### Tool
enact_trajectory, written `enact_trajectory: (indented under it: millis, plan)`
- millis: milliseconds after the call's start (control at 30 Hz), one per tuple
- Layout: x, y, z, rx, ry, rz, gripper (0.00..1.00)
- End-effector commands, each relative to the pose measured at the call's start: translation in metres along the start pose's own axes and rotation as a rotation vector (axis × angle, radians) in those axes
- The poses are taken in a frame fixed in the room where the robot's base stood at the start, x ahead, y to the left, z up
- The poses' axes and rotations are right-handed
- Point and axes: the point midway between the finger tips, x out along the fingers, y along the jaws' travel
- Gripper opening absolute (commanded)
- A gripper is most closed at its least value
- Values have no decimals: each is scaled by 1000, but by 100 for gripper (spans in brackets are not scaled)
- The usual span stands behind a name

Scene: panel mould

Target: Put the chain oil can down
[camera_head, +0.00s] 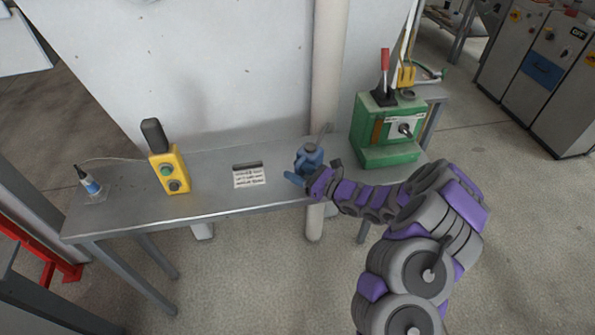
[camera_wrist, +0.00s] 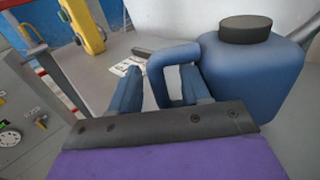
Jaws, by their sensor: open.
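I cannot tell whether a finger touches the handle.
A yellow button box (camera_head: 169,172), a white label card (camera_head: 249,176) and a small bottle (camera_head: 89,183) are on the table to the left. A green machine (camera_head: 387,132) with a red lever stands right of the can. A pale vertical pipe (camera_head: 328,70) rises behind.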

Motion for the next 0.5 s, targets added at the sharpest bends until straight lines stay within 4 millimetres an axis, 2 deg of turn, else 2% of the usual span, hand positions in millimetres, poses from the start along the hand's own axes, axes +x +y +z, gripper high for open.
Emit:
enact_trajectory:
  millis: [167,267,500]
  plan:
    - [-4,-1,0,1,0,-2,47]
    - [-15,-1,1,2,0,-3,47]
    - [-60,-2,2,3,-1,-6,47]
